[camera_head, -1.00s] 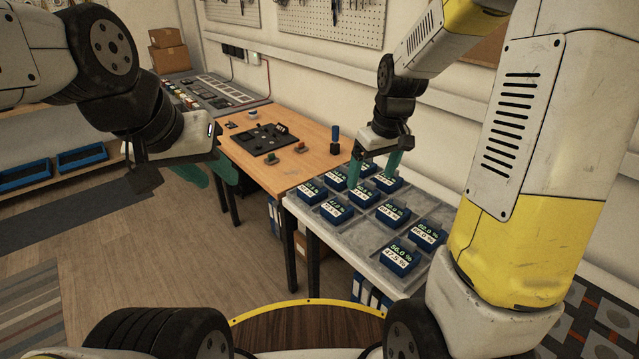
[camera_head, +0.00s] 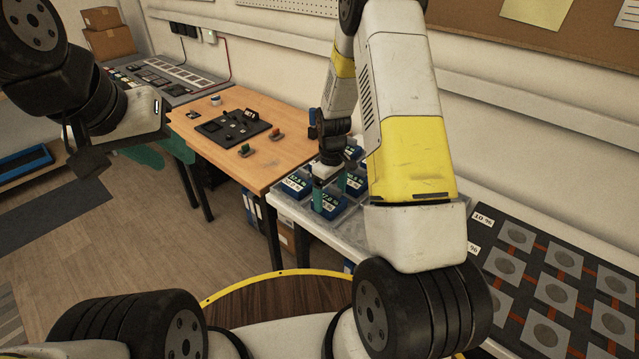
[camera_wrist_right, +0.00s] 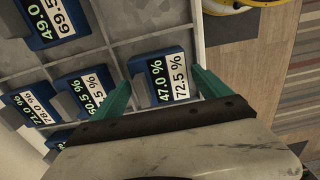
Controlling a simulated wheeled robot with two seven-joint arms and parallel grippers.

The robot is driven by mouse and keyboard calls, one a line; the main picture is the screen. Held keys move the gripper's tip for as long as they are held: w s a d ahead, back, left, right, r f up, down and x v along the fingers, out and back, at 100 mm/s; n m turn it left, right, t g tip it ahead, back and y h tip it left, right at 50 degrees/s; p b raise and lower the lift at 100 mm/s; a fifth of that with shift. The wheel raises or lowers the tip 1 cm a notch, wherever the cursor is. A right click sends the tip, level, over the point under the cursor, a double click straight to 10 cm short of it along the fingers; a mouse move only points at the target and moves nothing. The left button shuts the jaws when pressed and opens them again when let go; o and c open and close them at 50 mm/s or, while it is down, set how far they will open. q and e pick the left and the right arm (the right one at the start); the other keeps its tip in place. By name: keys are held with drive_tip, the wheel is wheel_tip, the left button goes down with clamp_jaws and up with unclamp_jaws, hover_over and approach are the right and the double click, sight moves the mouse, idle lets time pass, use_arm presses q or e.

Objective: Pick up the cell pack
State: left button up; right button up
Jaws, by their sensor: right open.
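Several blue cell packs with green and white percent labels sit in a grey compartment tray (camera_head: 290,209). My right gripper (camera_wrist_right: 160,79) is open, with one teal finger on each side of the pack labelled 47.0 % and 72.5 % (camera_wrist_right: 168,78). I cannot tell whether the fingers touch it. In the head view my right gripper (camera_head: 319,190) is over this pack (camera_head: 330,206) near the tray's front left, and my arm hides much of the tray. Another pack (camera_head: 294,185) sits to its left. My left gripper (camera_head: 163,152) is open and empty, away from the tray.
A wooden table (camera_head: 262,165) with a black board (camera_head: 232,127) and small parts adjoins the tray's far left side. A dark panel with round discs (camera_head: 552,293) lies at the right.

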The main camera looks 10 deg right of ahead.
wheel_tip(320, 180, down, 2)
drive_tip(key=shift+f, duration=0.25)
drive_tip(key=c, duration=1.4)
drive_tip(key=shift+o, duration=0.2)
